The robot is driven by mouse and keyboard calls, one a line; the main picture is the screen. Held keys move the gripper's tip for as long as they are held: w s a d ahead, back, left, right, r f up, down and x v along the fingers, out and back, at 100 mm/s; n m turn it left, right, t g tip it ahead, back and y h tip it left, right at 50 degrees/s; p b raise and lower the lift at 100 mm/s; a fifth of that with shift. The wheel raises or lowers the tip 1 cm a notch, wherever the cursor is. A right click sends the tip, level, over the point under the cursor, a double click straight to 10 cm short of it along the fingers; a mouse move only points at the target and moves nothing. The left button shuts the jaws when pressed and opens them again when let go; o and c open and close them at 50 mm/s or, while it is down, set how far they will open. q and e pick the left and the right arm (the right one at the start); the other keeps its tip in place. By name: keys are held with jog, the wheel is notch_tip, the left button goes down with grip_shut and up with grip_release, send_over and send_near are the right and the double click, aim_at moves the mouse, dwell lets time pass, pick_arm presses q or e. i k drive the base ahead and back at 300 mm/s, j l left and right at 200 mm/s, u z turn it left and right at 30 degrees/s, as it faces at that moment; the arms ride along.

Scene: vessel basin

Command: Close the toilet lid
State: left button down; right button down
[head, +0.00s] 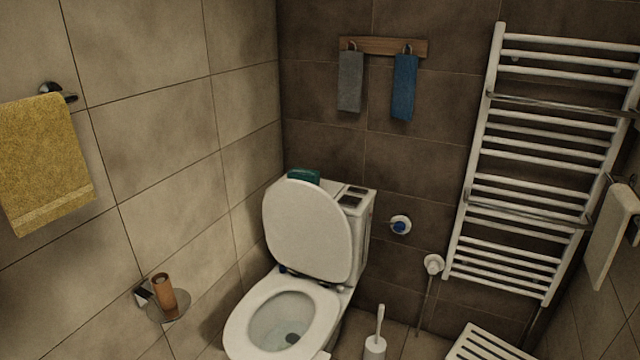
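The toilet lid (308,230) is a white oval panel. It stands raised, leaning back against the cistern (365,215). The toilet seat (237,330) is down on the white bowl, and the open bowl (285,322) shows through it, with a dark patch at its bottom. The hinges are at the back of the seat, just under the lid's lower edge. Neither of my grippers is in view.
A holder with a brown roll (164,296) juts from the left wall. A toilet brush (376,340) stands right of the bowl, near a white slatted stool (488,346). A white towel radiator (530,170) is on the back wall. A green item (303,176) sits on the cistern.

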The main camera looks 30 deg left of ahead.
aim_at(306, 230)
jog(key=u, duration=1.1)
jog(key=i+z, duration=0.35)
jog(key=i, duration=0.2)
jog(key=i+j+z, duration=0.1)
jog(key=i+z, duration=0.2)
jog(key=i, duration=0.2)
